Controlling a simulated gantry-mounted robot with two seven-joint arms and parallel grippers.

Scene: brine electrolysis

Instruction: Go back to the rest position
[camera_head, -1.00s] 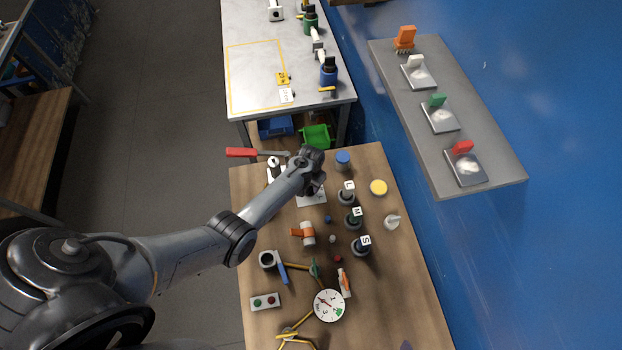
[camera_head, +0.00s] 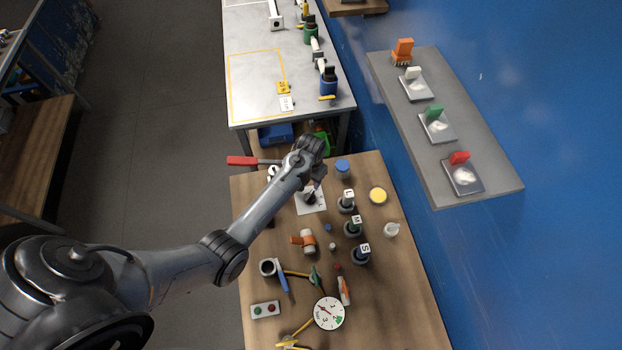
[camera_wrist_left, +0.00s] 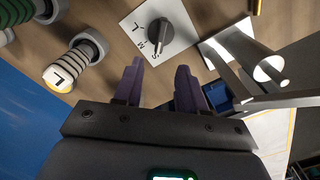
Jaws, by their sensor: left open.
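My left gripper (camera_head: 316,185) is at the back of the wooden table, over a white plate (camera_head: 300,207) with a dark rotary knob (camera_head: 309,198). In the left wrist view its two purple fingers (camera_wrist_left: 159,80) are apart with nothing between them. The knob (camera_wrist_left: 160,32) and its lettered plate (camera_wrist_left: 135,22) lie just beyond the fingertips, clear of them. My right gripper is not in either view.
The wooden table (camera_head: 400,290) holds bottles marked L, M and S, a round dial (camera_head: 329,313), a red-handled tool (camera_head: 242,161) and a blue-capped jar (camera_head: 343,168). A grey shelf (camera_head: 395,120) stands at the right; bare floor (camera_head: 150,130) at the left.

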